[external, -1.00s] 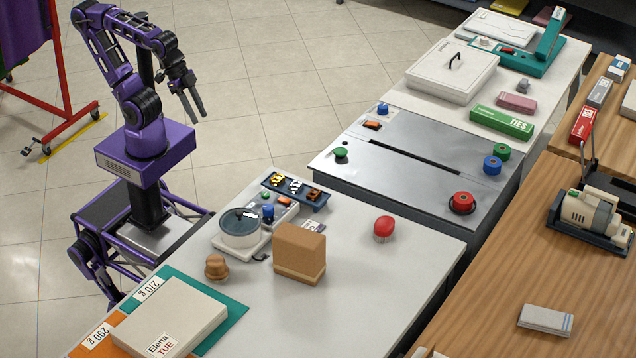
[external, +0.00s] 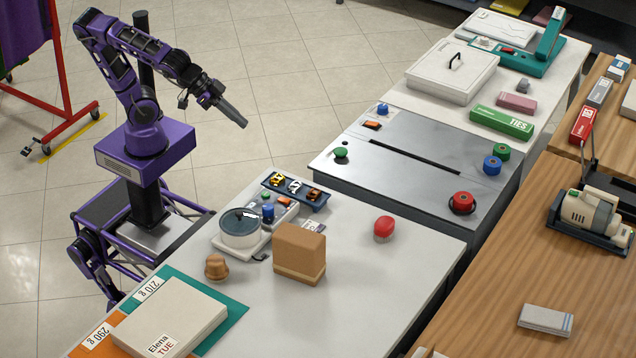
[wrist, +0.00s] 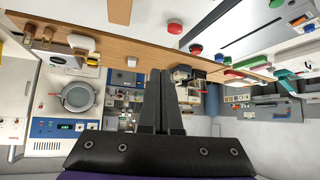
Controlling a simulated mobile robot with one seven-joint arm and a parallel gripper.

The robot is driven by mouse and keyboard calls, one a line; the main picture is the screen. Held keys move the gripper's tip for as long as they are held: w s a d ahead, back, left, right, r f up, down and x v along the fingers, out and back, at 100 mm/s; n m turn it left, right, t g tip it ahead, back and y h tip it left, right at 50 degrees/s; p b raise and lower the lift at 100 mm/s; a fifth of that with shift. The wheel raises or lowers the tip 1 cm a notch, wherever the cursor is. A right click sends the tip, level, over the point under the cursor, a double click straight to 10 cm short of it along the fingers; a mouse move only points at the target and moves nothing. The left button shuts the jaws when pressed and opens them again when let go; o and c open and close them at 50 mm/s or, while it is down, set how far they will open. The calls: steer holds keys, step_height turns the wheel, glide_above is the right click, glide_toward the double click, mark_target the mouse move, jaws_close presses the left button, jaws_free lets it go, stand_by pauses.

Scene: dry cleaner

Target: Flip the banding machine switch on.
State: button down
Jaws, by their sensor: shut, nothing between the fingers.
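The low metal-topped machine with a dark slot (external: 480,135), which looks like the banding machine, stands between the two white tables. A small orange rocker switch (external: 372,125) sits in a dark frame on its left part, just below a blue knob (external: 383,109). Whether the switch is on or off is too small to tell. My gripper (external: 244,123) is shut and empty, in the air over the floor, left of the machine and well apart from the switch. In the wrist view, its closed fingers (wrist: 160,73) point forward and touch nothing.
A green button (external: 340,153) and a red mushroom button (external: 462,202) are on the same metal top. The near white table holds a brown block (external: 299,254), a round-lidded device (external: 240,226) and another red button (external: 384,227). Open floor lies between my arm and the machine.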

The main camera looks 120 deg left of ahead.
steer(key=w+r+n+t+h, duration=0.25)
steer(key=w+r, duration=0.45)
steer(key=w, duration=0.4)
steer(key=w+a+n, duration=0.2)
steer(key=a+n, duration=0.4)
steer(key=a, duration=1.4)
steer(key=s+a+f+n+g+y+b, duration=0.1)
steer(key=s+a+f+n+g+y, duration=0.15)
steer(key=a+f, duration=1.3)
steer(key=s+a+f+n+g+y+b, duration=0.1)
steer(key=a+f+n+g, duration=0.3)
steer(key=a+f, duration=1.2)
steer(key=s+a+g+y, duration=0.3)
steer(key=s+a+y, duration=0.1)
steer(key=s+a, duration=0.2)
steer(key=shift+s+a+y+b, duration=0.3)
steer(key=shift+s+a, duration=0.1)
steer(key=shift+a, duration=0.5)
